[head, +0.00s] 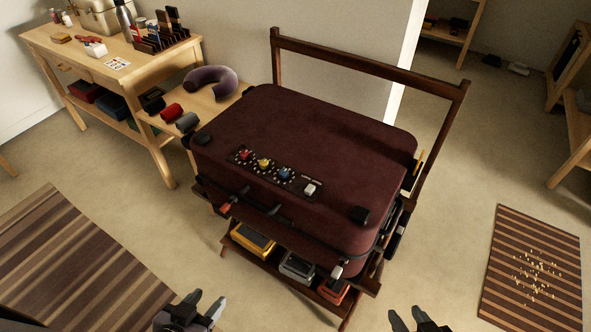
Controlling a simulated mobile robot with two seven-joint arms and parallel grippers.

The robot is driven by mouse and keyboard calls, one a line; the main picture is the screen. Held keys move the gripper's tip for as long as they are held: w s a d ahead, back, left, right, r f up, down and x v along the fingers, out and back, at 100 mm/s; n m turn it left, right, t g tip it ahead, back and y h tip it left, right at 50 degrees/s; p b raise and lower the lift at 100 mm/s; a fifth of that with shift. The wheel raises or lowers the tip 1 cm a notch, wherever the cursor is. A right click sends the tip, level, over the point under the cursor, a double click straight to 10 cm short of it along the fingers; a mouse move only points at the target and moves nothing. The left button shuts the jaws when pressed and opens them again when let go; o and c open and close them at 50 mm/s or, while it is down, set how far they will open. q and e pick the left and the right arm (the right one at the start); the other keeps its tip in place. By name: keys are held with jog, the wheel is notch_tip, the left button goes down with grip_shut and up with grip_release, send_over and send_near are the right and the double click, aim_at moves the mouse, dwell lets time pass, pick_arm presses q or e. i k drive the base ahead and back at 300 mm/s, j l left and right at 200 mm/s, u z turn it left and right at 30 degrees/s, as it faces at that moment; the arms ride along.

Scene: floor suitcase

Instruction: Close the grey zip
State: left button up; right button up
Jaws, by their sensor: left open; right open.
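A closed dark maroon suitcase (310,135) lies flat on a wooden rack in the middle of the head view. A dark panel on its lid carries red, yellow and blue pieces and a whitish-grey piece (310,188). A pale grey tab (337,271) shows low at the suitcase's near right corner, and a red-orange tab (226,207) at its near left side. I cannot tell which piece is the grey zip's pull or how far the zip is open. My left gripper (207,301) is open and empty, in front of the rack. My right gripper (407,316) is open and empty, right of it.
The rack (367,65) has a raised back rail and a lower shelf holding yellow, grey and red items. A wooden desk (130,62) and low shelf stand left. Striped mats (80,262) lie on both sides.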

aim_at(336, 273)
jog(key=k+l+u, duration=0.3)
jog(key=l, duration=0.25)
jog(key=k+l+u, duration=0.3)
jog(key=k+l, duration=0.15)
jog(key=k, duration=0.05)
